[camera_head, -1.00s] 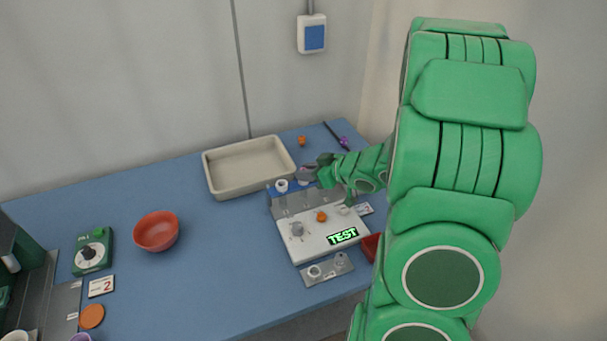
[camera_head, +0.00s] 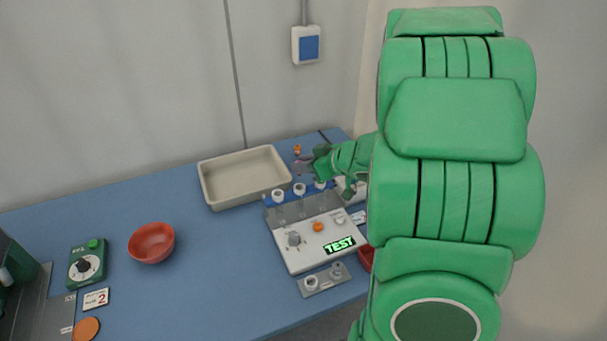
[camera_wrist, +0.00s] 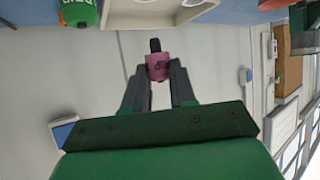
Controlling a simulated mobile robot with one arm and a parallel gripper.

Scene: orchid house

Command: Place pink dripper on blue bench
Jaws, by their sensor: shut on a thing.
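The pink dripper (camera_wrist: 158,67) is held between the two dark fingers of my gripper (camera_wrist: 158,76) in the wrist view. It has a black tip and dark lettering. In the head view my gripper (camera_head: 308,163) is small, near the back right of the blue bench (camera_head: 215,265), just behind a rack with white rings. The dripper is hard to make out there. Whether it touches the bench cannot be told. My arm hides the bench's right end.
A beige tray (camera_head: 205,187) lies left of my gripper. A small orange thing (camera_head: 297,149) is close behind it. The white device reading TEST (camera_head: 318,245) and the rack (camera_head: 290,210) stand in front.

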